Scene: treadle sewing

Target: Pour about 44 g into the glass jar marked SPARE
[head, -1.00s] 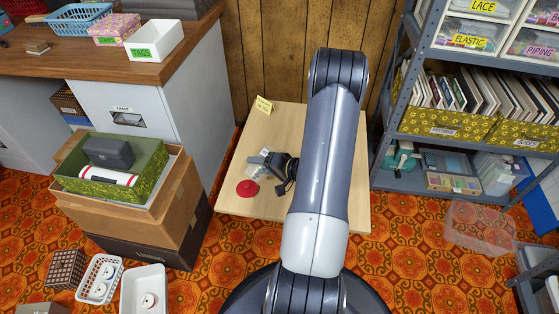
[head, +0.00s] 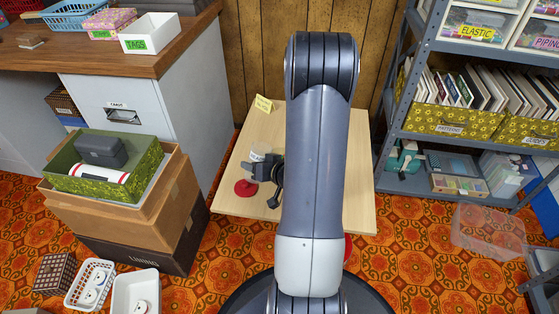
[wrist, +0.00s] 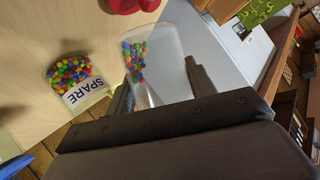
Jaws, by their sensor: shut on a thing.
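My gripper (wrist: 160,88) is shut on a clear cup (wrist: 165,85). The cup lies tilted between the two fingers, and several coloured beads (wrist: 133,62) are in it, gathered along one side. The glass jar marked SPARE (wrist: 85,91) is apart from the cup, to its left in the wrist view, and has many coloured beads in it. In the head view my gripper (head: 256,172) is low over the wooden table (head: 262,128), beside a small clear vessel (head: 258,154); which vessel this is I cannot tell.
A red knobbed piece (head: 245,188) lies on the table left of my gripper. A yellow card (head: 263,103) stands at the back edge. Stacked boxes (head: 130,215) are at the left, a metal shelf (head: 400,120) at the right. My arm hides the table's right middle.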

